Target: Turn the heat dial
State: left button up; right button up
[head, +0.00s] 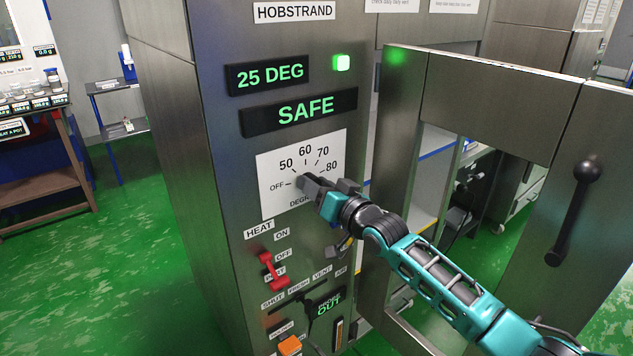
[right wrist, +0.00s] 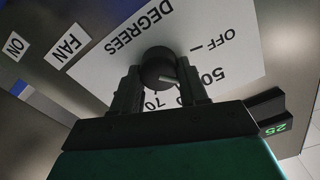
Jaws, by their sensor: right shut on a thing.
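The heat dial (right wrist: 158,68) is a dark round knob with a pale pointer mark, seen in the right wrist view. My right gripper (right wrist: 160,92) is shut on it, one finger on each side. The pointer slants toward the 50–70 side of the scale; I cannot tell its exact reading. In the head view, my right gripper (head: 318,190) is at the white scale plate (head: 270,168), marked OFF, 50, 60, 70 and 80, and hides most of the dial. The temperature display (head: 268,76) reads 25 DEG. My left gripper is not in view.
The SAFE display (head: 300,110) and a lit green lamp (head: 341,62) are above the dial. A red lever (head: 271,270) and an orange button (head: 289,345) are below it. The cabinet's framed door (head: 490,95), with a black handle (head: 575,215), stands open at right. Green floor lies left.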

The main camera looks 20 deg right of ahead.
dwell(0.3)
jog(key=o, duration=1.1)
jog(key=shift+c, duration=0.2)
jog(key=v, duration=1.3)
jog(key=shift+p, duration=0.3)
